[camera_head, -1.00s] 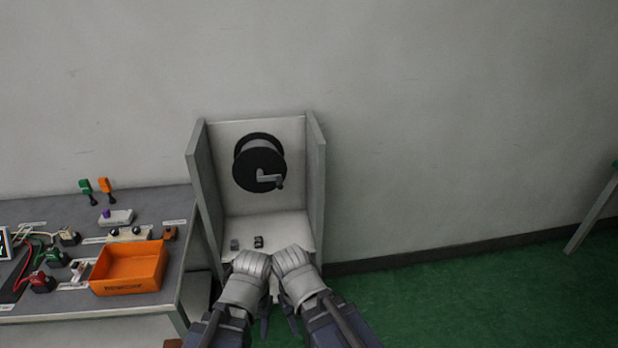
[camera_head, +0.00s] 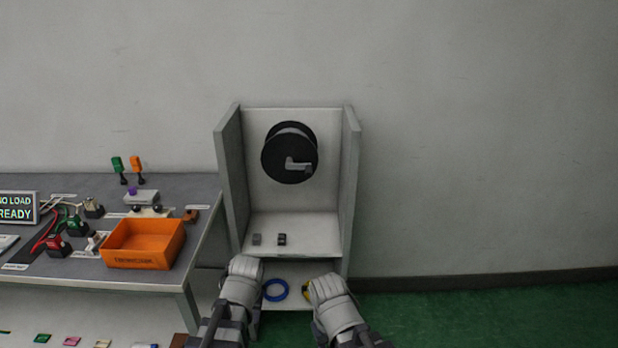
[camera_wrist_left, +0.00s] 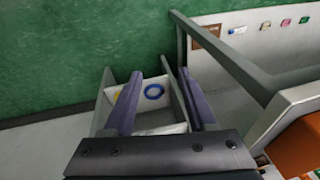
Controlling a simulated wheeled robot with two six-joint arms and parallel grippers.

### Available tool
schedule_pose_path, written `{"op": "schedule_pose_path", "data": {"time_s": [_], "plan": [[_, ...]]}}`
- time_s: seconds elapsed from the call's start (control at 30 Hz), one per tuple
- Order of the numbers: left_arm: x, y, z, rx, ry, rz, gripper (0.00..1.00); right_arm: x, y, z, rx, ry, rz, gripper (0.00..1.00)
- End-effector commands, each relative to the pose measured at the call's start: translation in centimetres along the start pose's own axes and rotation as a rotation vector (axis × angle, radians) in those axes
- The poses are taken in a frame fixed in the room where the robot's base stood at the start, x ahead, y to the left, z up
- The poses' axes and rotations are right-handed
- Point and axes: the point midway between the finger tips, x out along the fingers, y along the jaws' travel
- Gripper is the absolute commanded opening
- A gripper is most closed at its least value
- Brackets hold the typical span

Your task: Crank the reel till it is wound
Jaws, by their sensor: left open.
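The black reel (camera_head: 280,150) is mounted on the back panel of a grey open-fronted stand (camera_head: 232,180). Its light grey crank handle (camera_head: 297,166) sticks out from the front, with the knob to the right of the hub. My left gripper (camera_wrist_left: 160,76) is open and empty in the left wrist view, pointing down over the lower shelf. In the head view both wrists are low in front of the stand, well below the reel and apart from it. My right wrist (camera_head: 333,298) shows, but its fingers are hidden.
Two small blocks (camera_head: 281,239) sit on the upper shelf. A blue ring (camera_head: 275,290) and a partly hidden yellow ring (camera_head: 306,292) lie on the lower shelf. A workbench (camera_head: 198,262) with an orange bin (camera_head: 144,244) stands at left. Green floor (camera_head: 500,315) is free at right.

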Motion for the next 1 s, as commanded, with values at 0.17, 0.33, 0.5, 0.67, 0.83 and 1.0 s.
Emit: {"op": "schedule_pose_path", "data": {"time_s": [0.17,0.33,0.5,0.67,0.83,1.0], "plan": [[-0.3,-4.0,-7.2,-0.036,0.195,-0.172,0.57,-0.1,0.0,0.0,0.0,0.0,0.0,0.5],[-2.3,-5.6,-14.0,0.001,0.404,-0.326,0.57,-0.1,0.0,0.0,0.0,0.0,0.0,0.5],[-6.6,-4.2,-22.7,0.117,0.69,-0.476,0.57,-0.1,0.0,0.0,0.0,0.0,0.0,0.5],[-12.4,1.6,-30.9,0.329,1.004,-0.569,0.57,-0.1,0.0,0.0,0.0,0.0,0.0,0.5],[-16.2,8.2,-34.9,0.539,1.209,-0.586,0.57,-0.1,0.0,0.0,0.0,0.0,0.0,0.5],[-17.4,11.2,-35.9,0.637,1.28,-0.583,0.57,-0.1,0.0,0.0,0.0,0.0,0.0,0.5]]}}
